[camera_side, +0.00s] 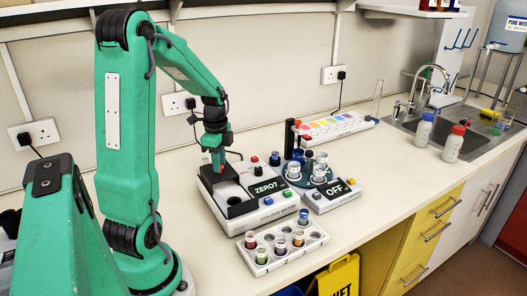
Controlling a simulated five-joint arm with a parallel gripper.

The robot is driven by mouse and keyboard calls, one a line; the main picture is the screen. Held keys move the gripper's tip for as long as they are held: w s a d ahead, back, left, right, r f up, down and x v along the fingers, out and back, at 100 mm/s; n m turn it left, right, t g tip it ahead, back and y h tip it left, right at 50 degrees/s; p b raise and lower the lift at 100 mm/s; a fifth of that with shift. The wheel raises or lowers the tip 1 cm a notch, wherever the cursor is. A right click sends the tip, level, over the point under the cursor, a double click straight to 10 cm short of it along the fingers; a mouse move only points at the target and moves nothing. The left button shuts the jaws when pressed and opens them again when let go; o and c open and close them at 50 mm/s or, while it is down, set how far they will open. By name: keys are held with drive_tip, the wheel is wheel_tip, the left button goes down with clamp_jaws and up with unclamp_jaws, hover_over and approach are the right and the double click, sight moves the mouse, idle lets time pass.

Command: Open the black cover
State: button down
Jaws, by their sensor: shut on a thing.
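The white colorimeter (262,210) stands on the bench in front of my arm, with a display reading "ZERO?". At its left is a black sample housing (240,208) whose top looks uncovered, with a dark well showing. The black cover (229,172) appears as a dark piece at the back of this housing, raised at a tilt. My gripper (218,168) points down at the cover from above and behind the well. Its fingers are shut on it, though they are small and partly hidden in the picture.
A white rack (273,257) with several coloured vials stands in front of the colorimeter. To its right are a device reading "OFF" (338,196) and a round holder with glass vessels. A sink (425,122) and two bottles are further right. Bench at front right is clear.

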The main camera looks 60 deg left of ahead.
drive_tip(key=c, duration=1.2)
unclamp_jaws()
drive_tip(key=shift+r, duration=0.1)
drive_tip(key=shift+r, duration=3.85)
drive_tip(key=s+d+r+n+t, duration=0.1)
drive_tip(key=d+n+t, duration=0.1)
drive_tip(key=d, duration=0.6)
drive_tip(key=s+d+r+n+t, duration=0.1)
drive_tip(key=d+n, duration=0.3)
drive_tip(key=d, duration=0.4)
drive_tip(key=s+d+r+n+t, duration=0.2)
drive_tip(key=d+r+n, duration=0.1)
drive_tip(key=d, duration=0.6)
drive_tip(key=shift+s+r+t, duration=0.15)
drive_tip(key=shift+s+t, duration=0.15)
